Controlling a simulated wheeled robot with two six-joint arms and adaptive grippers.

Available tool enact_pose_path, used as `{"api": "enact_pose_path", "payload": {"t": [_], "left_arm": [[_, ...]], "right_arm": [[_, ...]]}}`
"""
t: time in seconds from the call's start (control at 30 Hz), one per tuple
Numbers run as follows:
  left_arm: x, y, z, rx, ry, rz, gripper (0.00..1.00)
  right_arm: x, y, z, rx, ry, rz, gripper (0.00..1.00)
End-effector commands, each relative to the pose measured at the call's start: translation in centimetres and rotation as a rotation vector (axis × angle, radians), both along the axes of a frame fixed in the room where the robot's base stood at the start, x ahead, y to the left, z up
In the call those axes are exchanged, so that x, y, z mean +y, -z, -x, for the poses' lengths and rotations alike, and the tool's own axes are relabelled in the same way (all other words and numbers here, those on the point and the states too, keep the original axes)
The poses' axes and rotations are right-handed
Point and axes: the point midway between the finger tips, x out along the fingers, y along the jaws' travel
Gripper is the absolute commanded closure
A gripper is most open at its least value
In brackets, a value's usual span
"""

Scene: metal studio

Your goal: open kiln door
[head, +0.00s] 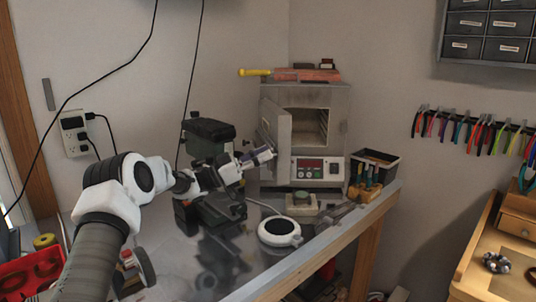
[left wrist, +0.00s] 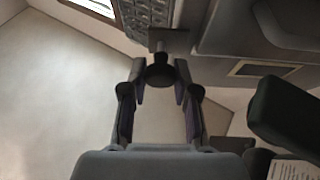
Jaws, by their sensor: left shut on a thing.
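The kiln (head: 332,98) is a grey metal box at the back of the bench. Its door (head: 273,125) stands swung open to the left, and the pale inner chamber shows. My left gripper (head: 264,155) is at the outer side of the door. In the left wrist view, the fingers of my left gripper (left wrist: 160,82) close from both sides on a dark round door knob (left wrist: 159,68). The knob is on a short stem. In the head view the knob is hidden. My right gripper is not in view.
A dark machine (head: 210,140) stands left of the kiln, close to my left arm. A white round dish (head: 280,232) sits on the metal bench (head: 255,265).

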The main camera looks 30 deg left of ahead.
Motion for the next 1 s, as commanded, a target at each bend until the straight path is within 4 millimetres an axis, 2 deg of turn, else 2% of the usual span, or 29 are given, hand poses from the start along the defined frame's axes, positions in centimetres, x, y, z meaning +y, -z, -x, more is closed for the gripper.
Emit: {"api": "enact_pose_path", "payload": {"t": [0.3,0.33,0.4,0.77,0.87,1.0], "left_arm": [[-0.1,0.4,0.0,0.006,0.003,-0.003,1.00],[-0.1,0.4,0.0,0.006,0.003,-0.003,0.64],[-0.1,0.4,0.0,0.006,0.003,-0.003,0.46],[-0.5,0.2,-0.2,0.003,-0.008,-0.001,0.46],[-1.5,0.2,-0.8,0.002,-0.042,-0.001,0.46],[-4.0,0.2,-2.4,0.003,-0.132,-0.002,0.46]], "right_arm": [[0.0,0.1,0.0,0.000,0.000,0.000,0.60],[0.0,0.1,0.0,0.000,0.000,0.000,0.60],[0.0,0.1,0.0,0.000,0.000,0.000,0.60],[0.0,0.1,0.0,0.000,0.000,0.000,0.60],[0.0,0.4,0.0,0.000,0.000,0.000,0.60],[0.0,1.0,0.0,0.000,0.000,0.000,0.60]]}}
